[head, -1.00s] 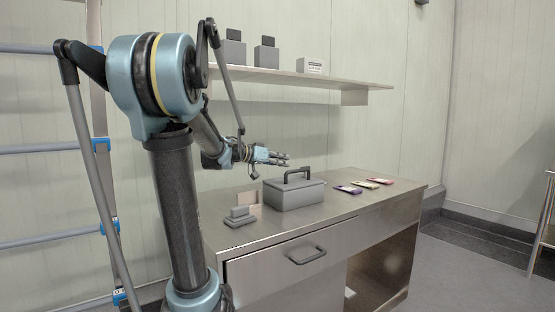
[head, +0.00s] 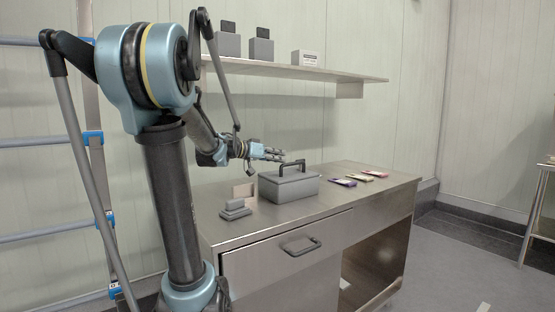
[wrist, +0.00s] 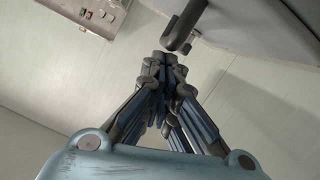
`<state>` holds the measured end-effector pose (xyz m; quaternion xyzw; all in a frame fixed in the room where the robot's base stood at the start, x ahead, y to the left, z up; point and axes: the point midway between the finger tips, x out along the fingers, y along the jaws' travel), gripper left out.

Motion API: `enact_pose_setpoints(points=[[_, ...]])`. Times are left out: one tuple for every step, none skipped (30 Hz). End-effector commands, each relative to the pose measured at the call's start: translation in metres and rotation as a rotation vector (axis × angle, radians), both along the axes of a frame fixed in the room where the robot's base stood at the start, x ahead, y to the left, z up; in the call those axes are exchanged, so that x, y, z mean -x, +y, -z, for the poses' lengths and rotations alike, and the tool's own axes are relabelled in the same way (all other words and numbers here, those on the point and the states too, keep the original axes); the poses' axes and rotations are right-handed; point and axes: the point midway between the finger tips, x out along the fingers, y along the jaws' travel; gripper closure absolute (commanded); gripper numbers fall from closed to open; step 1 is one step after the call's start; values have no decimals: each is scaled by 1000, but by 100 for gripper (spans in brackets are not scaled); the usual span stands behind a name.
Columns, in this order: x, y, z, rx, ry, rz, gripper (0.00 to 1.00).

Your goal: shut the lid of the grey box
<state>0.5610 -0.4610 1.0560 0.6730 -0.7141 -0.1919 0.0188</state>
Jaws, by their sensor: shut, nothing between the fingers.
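The grey box (head: 290,188) stands on the steel counter, its lid (head: 297,174) lying flat on top and appearing shut. A dark handle (head: 292,164) stands up from the lid. My gripper (head: 284,154) is shut and empty, just above and behind the box near the handle. In the wrist view my gripper (wrist: 165,60) has its fingers together. Part of the dark handle (wrist: 184,28) shows beyond the fingertips, and a grey surface of the box (wrist: 245,20) fills the upper right. Whether the fingers touch the box or handle cannot be told.
The steel counter (head: 240,232) also holds a small grey stepped block (head: 235,209), an upright tan card (head: 244,191) and several coloured packets (head: 360,177). A shelf (head: 330,74) with grey containers hangs above. A ladder (head: 50,143) stands at the left.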

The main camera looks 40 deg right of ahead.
Motion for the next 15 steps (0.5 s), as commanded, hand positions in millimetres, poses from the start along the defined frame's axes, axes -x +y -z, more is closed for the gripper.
enact_pose_setpoints(points=[[-1, 3, -1, 0, 1, -1, 100], [-1, 6, -1, 0, 1, -1, 100], [-2, 10, -2, 0, 0, -2, 100], [-3, 14, -3, 0, 1, -4, 100], [-3, 17, -4, 0, 1, -4, 100], [-3, 23, -5, 0, 1, -4, 100], [-4, 27, -6, 1, 1, -5, 100], [-4, 31, -7, 1, 1, -5, 100], [-5, 37, -8, 0, 0, -3, 100], [-6, 41, -9, 1, 0, -5, 100], [-6, 45, -10, 1, 0, -5, 100], [-6, 50, -11, 1, 0, -4, 100], [-7, 54, -12, 1, 1, -5, 100], [-7, 58, -13, 1, 1, -5, 100], [-8, 63, -15, 1, 1, -5, 100]])
